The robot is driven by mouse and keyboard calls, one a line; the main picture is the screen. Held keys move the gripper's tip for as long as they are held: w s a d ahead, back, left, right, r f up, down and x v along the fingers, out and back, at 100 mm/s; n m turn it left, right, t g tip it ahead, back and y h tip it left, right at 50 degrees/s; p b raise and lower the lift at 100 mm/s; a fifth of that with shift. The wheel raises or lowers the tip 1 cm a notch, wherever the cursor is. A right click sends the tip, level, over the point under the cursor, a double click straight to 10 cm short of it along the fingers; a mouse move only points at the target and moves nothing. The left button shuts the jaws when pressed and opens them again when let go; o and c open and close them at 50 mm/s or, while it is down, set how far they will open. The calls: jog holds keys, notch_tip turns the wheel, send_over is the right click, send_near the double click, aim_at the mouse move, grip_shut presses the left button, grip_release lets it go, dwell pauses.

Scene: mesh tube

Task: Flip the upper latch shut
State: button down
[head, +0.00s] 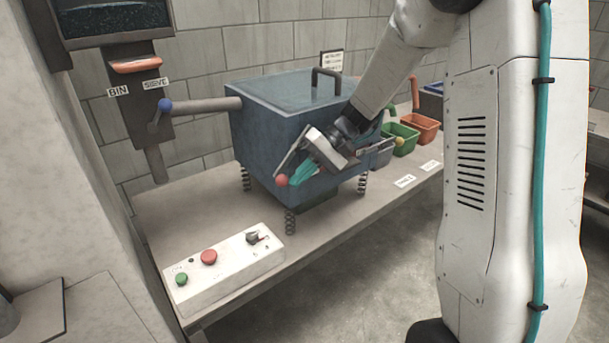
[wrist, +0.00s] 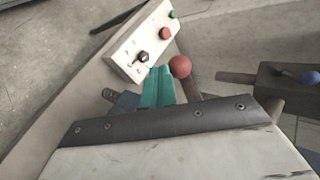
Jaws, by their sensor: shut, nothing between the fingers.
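A red ball knob (head: 282,181) ends a grey lever at the front of the blue box (head: 262,135). The red knob also shows in the wrist view (wrist: 180,67), with its lever running down behind my gripper housing. My gripper (head: 302,174) has teal fingers, shut and empty, just right of the red knob in the head view. In the wrist view the fingers (wrist: 159,86) are close left of the knob; I cannot tell if they touch. A blue ball knob (head: 165,104) sits by the pipe joint; it also shows in the wrist view (wrist: 311,78). I cannot tell which is the upper latch.
The box stands on springs (head: 290,222) on a grey bench (head: 190,215). A control box (head: 222,268) with red and green buttons lies at the front. A pipe (head: 205,104) joins the box's left side. Green (head: 400,138) and orange bins (head: 420,127) stand at right.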

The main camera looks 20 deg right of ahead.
jog(key=shift+a+r, duration=0.1)
jog(key=shift+a, duration=0.15)
jog(key=shift+s+a+y, duration=0.1)
jog(key=shift+a+y, duration=0.1)
jog(key=shift+y, duration=0.3)
jog(key=shift+a+r, duration=0.1)
jog(key=shift+r, duration=0.05)
jog(key=v, duration=0.7)
jog(key=shift+d, duration=0.45)
jog(key=shift+r, duration=0.15)
